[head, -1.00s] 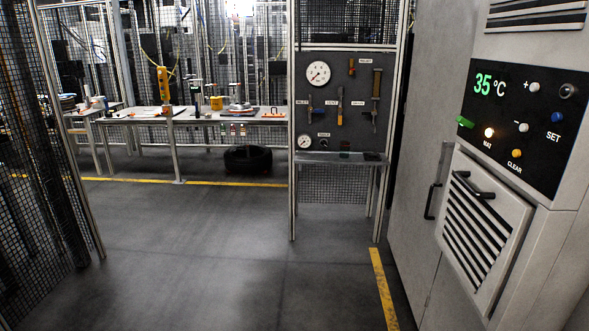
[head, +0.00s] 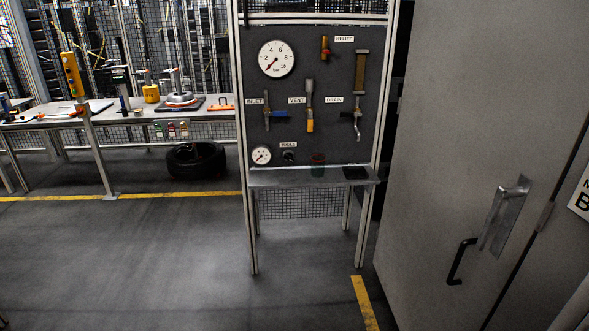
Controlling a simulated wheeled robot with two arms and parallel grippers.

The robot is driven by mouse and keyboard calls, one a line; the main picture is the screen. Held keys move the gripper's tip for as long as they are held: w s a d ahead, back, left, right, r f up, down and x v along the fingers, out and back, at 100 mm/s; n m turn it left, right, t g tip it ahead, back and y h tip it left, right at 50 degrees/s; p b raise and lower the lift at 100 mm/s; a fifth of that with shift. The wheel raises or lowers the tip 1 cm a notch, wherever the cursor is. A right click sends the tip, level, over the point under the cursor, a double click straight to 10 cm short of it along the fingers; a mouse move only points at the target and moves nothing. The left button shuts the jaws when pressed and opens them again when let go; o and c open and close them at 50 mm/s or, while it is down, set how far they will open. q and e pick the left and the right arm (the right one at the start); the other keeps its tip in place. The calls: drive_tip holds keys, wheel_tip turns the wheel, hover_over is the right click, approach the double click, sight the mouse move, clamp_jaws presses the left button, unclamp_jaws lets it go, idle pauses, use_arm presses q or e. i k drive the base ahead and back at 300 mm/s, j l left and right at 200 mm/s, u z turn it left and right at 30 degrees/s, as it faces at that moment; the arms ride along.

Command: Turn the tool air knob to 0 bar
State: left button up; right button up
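The tool air knob (head: 289,157) is a small black knob under the TOOLS label (head: 288,145), low on the dark valve panel (head: 330,75). A small round gauge (head: 261,155) sits just left of the knob; its reading is too small to tell. A larger bar gauge (head: 276,59) is at the upper left of the panel, its needle pointing to the lower left. Neither of my grippers is in the head view.
A grey cabinet (head: 470,120) stands close on the right. A workbench (head: 50,118) and tyre (head: 195,160) are at left. The floor in front is open.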

sight(288, 156)
drive_tip(key=i+l, duration=0.2)
drive_tip(key=i, duration=0.15)
drive_tip(key=i+l+u, duration=0.15)
drive_tip(key=i, duration=0.15)
drive_tip(key=i+l+u, duration=0.1)
drive_tip(key=i+u, duration=0.15)
drive_tip(key=i, duration=0.3)
drive_tip(key=i+l+u, duration=0.25)
drive_tip(key=i, duration=0.3)
